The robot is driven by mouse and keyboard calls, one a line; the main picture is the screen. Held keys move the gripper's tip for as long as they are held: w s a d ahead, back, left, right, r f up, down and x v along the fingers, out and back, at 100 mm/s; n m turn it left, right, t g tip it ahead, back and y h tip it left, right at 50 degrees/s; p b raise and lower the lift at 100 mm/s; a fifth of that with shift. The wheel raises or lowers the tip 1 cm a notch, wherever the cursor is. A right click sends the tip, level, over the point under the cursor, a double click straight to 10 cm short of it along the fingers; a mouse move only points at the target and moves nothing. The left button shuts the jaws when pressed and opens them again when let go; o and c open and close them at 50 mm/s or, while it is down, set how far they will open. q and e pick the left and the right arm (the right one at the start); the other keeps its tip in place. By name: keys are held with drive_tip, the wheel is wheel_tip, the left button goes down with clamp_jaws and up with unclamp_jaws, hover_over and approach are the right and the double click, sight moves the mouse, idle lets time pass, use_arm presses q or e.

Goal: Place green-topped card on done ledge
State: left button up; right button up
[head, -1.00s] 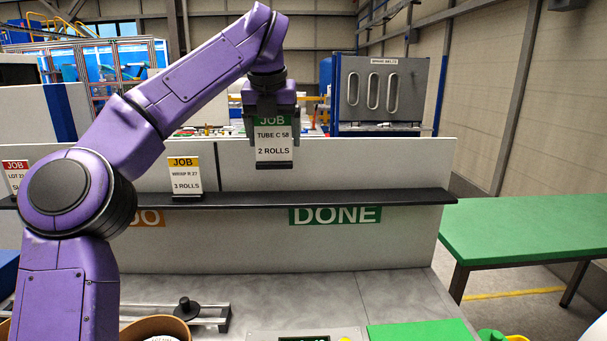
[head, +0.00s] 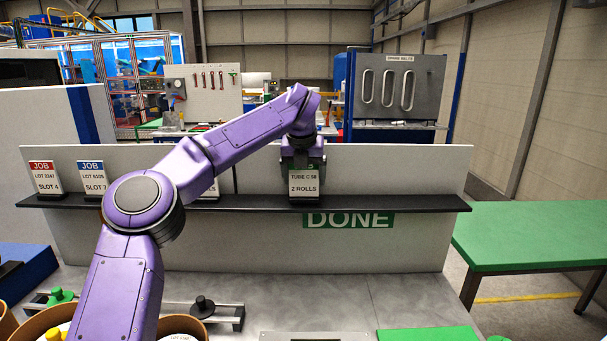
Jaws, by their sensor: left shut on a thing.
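The green-topped card (head: 304,184), reading "TUBE C 58, 2 ROLLS", is upright above the left part of the green DONE label (head: 349,220). My left gripper (head: 303,165) is shut on its top and covers most of the green band. The card's dark foot is at the black ledge (head: 410,203); I cannot tell whether it rests on it or hangs just above. My right gripper is not in view.
A red-topped card (head: 43,178) and a blue-topped card (head: 91,177) stand on the ledge at left. Another card is mostly hidden behind my left arm. The ledge right of the held card is bare. A green table (head: 530,235) stands at right.

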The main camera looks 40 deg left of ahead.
use_arm(q)
drive_tip(key=shift+f, duration=0.15)
drive_tip(key=o, duration=0.9)
drive_tip(key=shift+r, duration=0.25)
drive_tip(key=shift+v, duration=6)
drive_tip(key=shift+d, duration=0.1)
drive_tip(key=shift+s, duration=0.1)
